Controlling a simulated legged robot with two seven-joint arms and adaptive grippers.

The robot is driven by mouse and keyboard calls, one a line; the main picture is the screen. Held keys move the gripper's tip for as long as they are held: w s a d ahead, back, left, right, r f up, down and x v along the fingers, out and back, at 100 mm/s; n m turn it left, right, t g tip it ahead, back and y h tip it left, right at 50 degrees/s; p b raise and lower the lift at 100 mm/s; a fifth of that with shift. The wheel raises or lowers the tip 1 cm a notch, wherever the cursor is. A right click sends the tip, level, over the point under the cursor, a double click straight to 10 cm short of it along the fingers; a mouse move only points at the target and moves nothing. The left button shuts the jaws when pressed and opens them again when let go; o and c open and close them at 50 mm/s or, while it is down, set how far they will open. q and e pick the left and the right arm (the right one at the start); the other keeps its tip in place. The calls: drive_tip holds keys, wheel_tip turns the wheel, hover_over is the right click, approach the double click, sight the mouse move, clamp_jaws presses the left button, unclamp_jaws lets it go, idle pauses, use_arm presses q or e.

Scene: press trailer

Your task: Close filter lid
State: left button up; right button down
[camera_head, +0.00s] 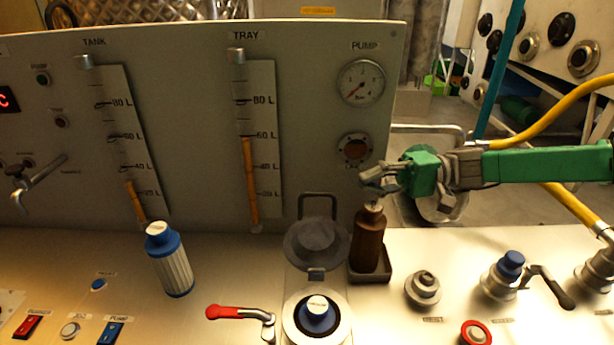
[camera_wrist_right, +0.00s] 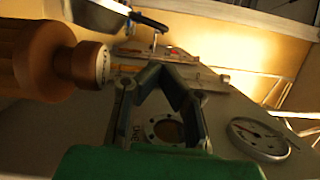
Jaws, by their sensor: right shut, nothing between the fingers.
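The filter lid (camera_head: 316,243) is a dark round cover with a loop handle at its top. It stands open, raised on its hinge behind the round filter opening (camera_head: 289,333). A filter with a blue and white top (camera_head: 318,312) sits in that opening. My right gripper (camera_head: 368,183) is shut and empty, to the right of the lid handle and above the brown bottle, apart from the lid. Its fingers (camera_wrist_right: 160,68) meet at the tips in the right wrist view. The lid cannot be made out clearly there. My left gripper is not in view.
The brown bottle (camera_head: 368,242) stands in a dark square holder right beside the lid; it looms at the left in the wrist view (camera_wrist_right: 35,60). A red-handled valve (camera_head: 235,312) and a loose blue-white filter (camera_head: 170,262) are left. The upright panel (camera_head: 200,150) bounds the back.

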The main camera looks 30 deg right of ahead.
sight(317, 228)
drive_tip(key=shift+w, duration=0.2)
drive_tip(key=a, duration=0.3)
drive_tip(key=w+a+p, duration=0.1)
drive_tip(key=a, duration=0.5)
drive_tip(key=shift+w+a+r+p, duration=0.1)
drive_tip(key=shift+w+a+p, duration=0.2)
drive_tip(key=shift+a+p, duration=0.05)
use_arm(q)
drive_tip(key=shift+r, duration=0.9)
drive_tip(key=shift+d, duration=0.1)
use_arm(e)
drive_tip(key=shift+d, duration=0.2)
